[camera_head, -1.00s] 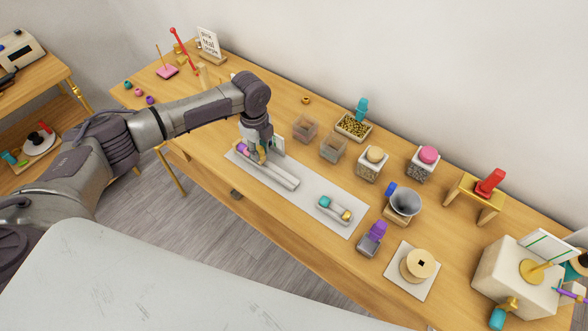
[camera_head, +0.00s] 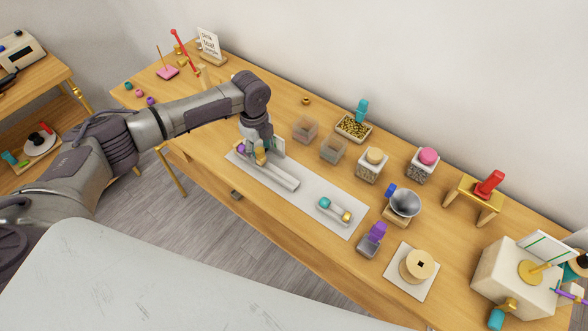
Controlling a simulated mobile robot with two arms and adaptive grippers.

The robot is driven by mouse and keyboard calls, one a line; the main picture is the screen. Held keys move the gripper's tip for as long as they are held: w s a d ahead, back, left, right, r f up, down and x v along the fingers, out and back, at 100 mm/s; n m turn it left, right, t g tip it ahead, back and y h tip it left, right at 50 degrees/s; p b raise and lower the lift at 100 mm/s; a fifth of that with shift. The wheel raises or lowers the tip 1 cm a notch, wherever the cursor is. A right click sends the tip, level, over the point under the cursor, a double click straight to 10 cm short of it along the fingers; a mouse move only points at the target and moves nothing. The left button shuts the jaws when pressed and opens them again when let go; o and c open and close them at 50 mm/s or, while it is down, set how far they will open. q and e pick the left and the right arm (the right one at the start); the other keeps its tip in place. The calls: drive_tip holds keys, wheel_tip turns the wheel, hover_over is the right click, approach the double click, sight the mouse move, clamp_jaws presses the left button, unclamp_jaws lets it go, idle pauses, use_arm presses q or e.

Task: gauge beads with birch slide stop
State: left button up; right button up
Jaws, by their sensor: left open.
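A long pale grey slide gauge (camera_head: 275,174) lies on a light grey mat (camera_head: 312,206) at the middle of the wooden bench. My left gripper (camera_head: 259,152) is low over the gauge's far left end, pointing down, and is open. A small tan-yellow piece (camera_head: 261,158) shows at its fingertips; I cannot tell whether it is the birch stop. A purple bead (camera_head: 241,149) sits at the gauge's left end, partly hidden by the gripper. A small bead holder (camera_head: 335,212) on the mat carries a teal bead (camera_head: 324,202) and a yellow one (camera_head: 347,216). My right gripper is not in view.
Two clear open boxes (camera_head: 333,148) and a tray of gold beads (camera_head: 354,127) stand behind the mat.

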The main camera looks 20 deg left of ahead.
sight(260, 149)
use_arm(q)
wheel_tip(260, 149, up, 8)
drive_tip(key=p, duration=0.6)
drive_tip(key=shift+f+p, duration=0.25)
drive_tip(key=shift+p, duration=0.05)
drive_tip(key=shift+r, duration=0.35)
wheel_tip(260, 149, up, 11)
